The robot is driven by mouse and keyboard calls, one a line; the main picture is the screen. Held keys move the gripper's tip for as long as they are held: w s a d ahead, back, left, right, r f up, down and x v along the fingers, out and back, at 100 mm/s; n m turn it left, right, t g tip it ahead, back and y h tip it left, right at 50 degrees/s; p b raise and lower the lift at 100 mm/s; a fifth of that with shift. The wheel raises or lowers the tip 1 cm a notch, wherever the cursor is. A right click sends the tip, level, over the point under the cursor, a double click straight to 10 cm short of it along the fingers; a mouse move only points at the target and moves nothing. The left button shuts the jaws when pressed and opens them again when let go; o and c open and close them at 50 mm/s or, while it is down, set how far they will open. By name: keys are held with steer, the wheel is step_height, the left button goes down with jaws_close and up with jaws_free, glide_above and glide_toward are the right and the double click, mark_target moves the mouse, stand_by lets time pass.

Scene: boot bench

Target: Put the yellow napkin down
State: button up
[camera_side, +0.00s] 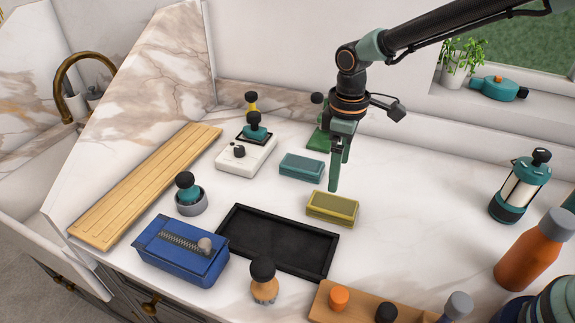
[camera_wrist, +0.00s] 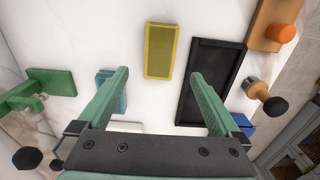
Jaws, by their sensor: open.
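The yellow napkin (camera_side: 332,209) looks like a flat, folded rectangular block. It lies on the white counter just right of the black tray (camera_side: 318,277). In the wrist view the yellow napkin (camera_wrist: 160,51) lies ahead of the fingertips, apart from them, with the black tray (camera_wrist: 222,62) to its right. My gripper (camera_side: 338,172) points down above the counter, behind the napkin in the side view. In the wrist view my gripper (camera_wrist: 160,75) has its two green fingers spread wide with nothing between them.
A teal block (camera_side: 302,167) lies left of the gripper. A green object (camera_side: 319,140) stands behind it. The counter right of the napkin is clear up to a teal lantern (camera_side: 520,187).

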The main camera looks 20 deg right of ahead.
steer(key=s+d+r+m+t, duration=0.3)
steer(key=s+d+r+m, duration=0.15)
steer(key=d+r, duration=0.55)
steer(key=s+d+r+m+t, duration=0.2)
steer(key=s+d, duration=0.4)
steer(key=s, duration=0.3)
steer(key=shift+r+m+t, duration=0.3)
steer(key=shift+r+m, duration=0.45)
steer(key=shift+m, duration=0.5)
